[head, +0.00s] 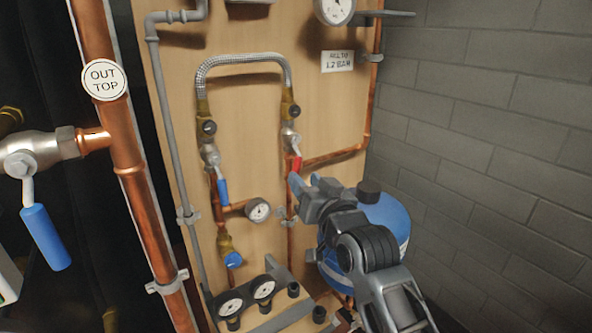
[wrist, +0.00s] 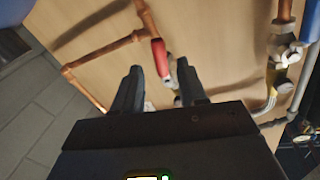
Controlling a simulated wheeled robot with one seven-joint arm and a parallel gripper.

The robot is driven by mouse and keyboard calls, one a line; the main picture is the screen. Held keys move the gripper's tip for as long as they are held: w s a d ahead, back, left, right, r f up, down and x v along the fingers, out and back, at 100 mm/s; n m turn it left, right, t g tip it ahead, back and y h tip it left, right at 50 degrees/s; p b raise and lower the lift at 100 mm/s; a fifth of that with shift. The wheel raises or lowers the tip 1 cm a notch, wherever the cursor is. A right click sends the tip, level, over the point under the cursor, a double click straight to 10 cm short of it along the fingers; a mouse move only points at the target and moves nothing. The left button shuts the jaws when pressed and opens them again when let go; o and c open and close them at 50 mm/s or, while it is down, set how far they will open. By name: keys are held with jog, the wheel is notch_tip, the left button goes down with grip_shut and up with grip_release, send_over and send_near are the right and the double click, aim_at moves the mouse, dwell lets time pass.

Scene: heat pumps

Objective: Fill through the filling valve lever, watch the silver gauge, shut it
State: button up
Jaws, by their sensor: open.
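A braided hose loop (head: 240,60) joins two valves on the wooden board. The right valve has a red lever (head: 297,163), pointing down; the left has a blue lever (head: 222,191), also pointing down. Which is the filling valve is not labelled. My gripper (head: 312,184) is open just below the red lever. In the wrist view the red lever (wrist: 161,60) lies ahead of the gap between my two fingers (wrist: 160,88), apparently not gripped. A silver-rimmed gauge (head: 335,9) is cut off at the top edge; another round gauge (head: 258,210) sits lower. Their readings are too small to tell.
A blue vessel (head: 385,222) stands behind my arm. Two gauges (head: 263,288) sit at the board's foot. A thick copper pipe (head: 132,185) and a large blue-handled valve (head: 45,238) are at left. A card (head: 337,62) reads 1.2 bar. A block wall (head: 490,130) bounds the right.

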aim_at(298, 172)
jog(key=shift+x, duration=3.1)
jog(key=shift+c, duration=0.3)
grip_shut()
